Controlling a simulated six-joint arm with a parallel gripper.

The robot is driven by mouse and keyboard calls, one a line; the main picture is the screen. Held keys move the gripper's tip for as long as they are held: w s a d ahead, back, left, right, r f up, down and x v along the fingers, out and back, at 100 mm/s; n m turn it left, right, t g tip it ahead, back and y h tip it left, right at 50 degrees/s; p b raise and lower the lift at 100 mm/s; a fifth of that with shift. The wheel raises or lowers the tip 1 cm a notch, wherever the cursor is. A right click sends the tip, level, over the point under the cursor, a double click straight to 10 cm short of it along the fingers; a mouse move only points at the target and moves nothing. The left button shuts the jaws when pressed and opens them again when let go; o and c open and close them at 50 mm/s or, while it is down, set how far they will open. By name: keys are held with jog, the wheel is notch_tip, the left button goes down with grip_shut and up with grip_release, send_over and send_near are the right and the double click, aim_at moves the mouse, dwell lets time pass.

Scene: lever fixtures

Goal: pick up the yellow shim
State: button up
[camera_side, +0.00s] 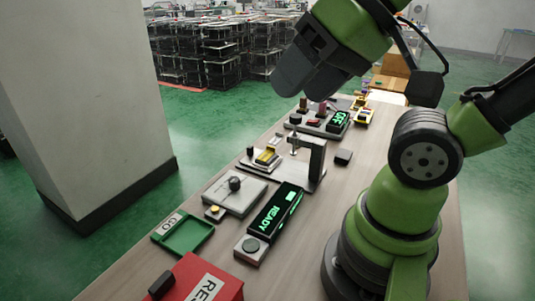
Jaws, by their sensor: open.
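A small yellow piece (266,157), which looks like the yellow shim, lies on a pale fixture plate (256,168) in the middle of the table. It is small in the picture, so its exact seating cannot be told. My gripper (301,80) is in the air above the far part of the table, well above and apart from the yellow piece. Its dark jaws point down and to the left. They are open, and nothing shows between them.
A dark upright post fixture (317,160) stands just right of the yellow piece. Nearer are a grey plate with a black knob (234,184), a READY display (275,212), a green GO tray (184,234) and a red box (205,280). An OFF panel (338,120) stands farther back.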

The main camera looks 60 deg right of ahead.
jog(key=w+d+n+g+h, duration=0.1)
jog(key=w+d+n+g, duration=0.1)
jog(key=w+d+n, duration=0.55)
jog(key=n+g+h, duration=0.1)
jog(key=n+g, duration=0.4)
jog(key=n, duration=0.9)
send_over(270, 147)
notch_tip(270, 147, down, 18)
notch_tip(270, 147, down, 4)
jog(key=shift+r+n, duration=0.1)
jog(key=shift+n, duration=0.15)
jog(key=shift+f, duration=3.1)
jog(key=c, duration=1)
